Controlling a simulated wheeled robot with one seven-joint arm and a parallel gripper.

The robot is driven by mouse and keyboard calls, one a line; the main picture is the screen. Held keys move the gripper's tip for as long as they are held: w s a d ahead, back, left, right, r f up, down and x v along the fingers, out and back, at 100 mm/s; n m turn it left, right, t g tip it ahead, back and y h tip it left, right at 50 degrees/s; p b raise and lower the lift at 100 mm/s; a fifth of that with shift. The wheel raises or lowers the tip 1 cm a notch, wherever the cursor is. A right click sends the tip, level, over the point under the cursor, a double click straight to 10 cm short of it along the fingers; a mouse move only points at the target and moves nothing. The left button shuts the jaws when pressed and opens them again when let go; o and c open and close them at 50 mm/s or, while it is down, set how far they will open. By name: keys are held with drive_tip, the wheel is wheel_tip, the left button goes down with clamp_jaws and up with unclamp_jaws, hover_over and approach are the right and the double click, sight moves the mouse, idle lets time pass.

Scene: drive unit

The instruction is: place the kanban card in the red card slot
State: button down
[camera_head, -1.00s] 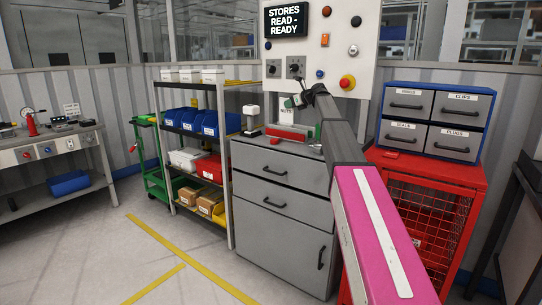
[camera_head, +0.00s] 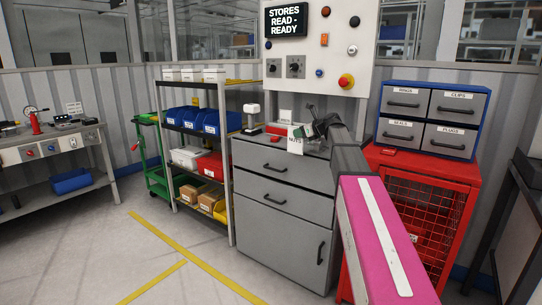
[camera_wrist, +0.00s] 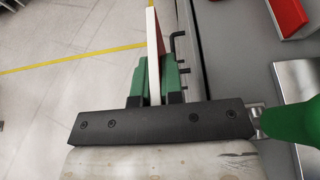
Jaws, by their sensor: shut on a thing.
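My gripper (camera_head: 306,130) is low over the front of the grey cabinet top. Its green fingers (camera_wrist: 154,78) are shut on the kanban card (camera_head: 295,141), a white card lettered NUTS. In the wrist view the card (camera_wrist: 153,35) is edge-on, white with a red face, and stands out beyond the fingertips. A red piece (camera_head: 276,130), which looks like the red card slot, lies on the cabinet top left of my gripper, partly hidden. A red block also shows at the top right of the wrist view (camera_wrist: 288,14), apart from the card.
The grey cabinet (camera_head: 280,195) has drawer handles on its front. A green rounded object (camera_wrist: 292,120) and a metal plate (camera_wrist: 300,85) are right of my fingers. A control panel (camera_head: 305,72) hangs behind. A red cage cabinet (camera_head: 425,215) stands to the right, shelving (camera_head: 228,165) to the left.

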drive_tip(key=s+d+f, duration=0.3)
drive_tip(key=s+f, duration=0.7)
drive_tip(key=s, duration=0.3)
drive_tip(key=s+d+f, duration=0.3)
drive_tip(key=s+f, duration=0.8)
drive_tip(key=s, duration=0.3)
drive_tip(key=shift+s+d, duration=0.2)
